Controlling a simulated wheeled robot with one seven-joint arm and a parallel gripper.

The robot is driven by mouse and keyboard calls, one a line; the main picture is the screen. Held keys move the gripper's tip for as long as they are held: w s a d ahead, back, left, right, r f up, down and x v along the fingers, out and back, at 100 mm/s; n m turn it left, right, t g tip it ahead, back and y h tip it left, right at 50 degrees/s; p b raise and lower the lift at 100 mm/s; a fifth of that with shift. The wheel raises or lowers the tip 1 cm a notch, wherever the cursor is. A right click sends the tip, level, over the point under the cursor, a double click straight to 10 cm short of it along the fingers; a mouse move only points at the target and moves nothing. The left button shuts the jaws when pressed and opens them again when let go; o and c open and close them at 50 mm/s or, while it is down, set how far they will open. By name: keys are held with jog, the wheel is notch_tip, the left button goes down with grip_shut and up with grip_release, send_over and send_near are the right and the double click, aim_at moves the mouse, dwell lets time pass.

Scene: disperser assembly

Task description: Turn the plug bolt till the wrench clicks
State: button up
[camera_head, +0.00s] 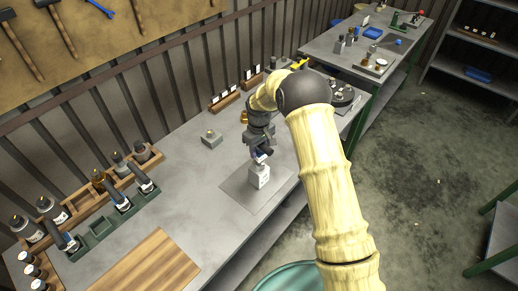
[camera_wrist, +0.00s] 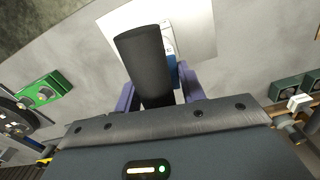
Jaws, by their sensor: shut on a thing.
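A white block-shaped unit (camera_head: 259,176) stands upright on a light grey mat (camera_head: 239,190). My gripper (camera_head: 260,153) is directly above it. In the wrist view, the purple fingers of my gripper (camera_wrist: 158,88) are shut on a dark cylindrical wrench handle (camera_wrist: 145,60). The handle also shows as a short black bar (camera_head: 266,150) in the head view, sticking out sideways. Part of the white unit (camera_wrist: 167,38) and a blue part (camera_wrist: 173,74) show beside the handle. The plug bolt and the wrench's working end are hidden, so I cannot tell how they meet.
A wooden rack (camera_head: 82,203) with bottles and green tool cradles (camera_head: 102,227) stand at the left. A small grey block (camera_head: 212,139) lies behind the mat. A dark round carousel (camera_head: 342,96) stands to the right. A wooden board (camera_head: 148,268) lies at the front.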

jog(key=shift+r, duration=0.1)
jog(key=shift+r+p, duration=1.4)
jog(key=shift+r, duration=1.05)
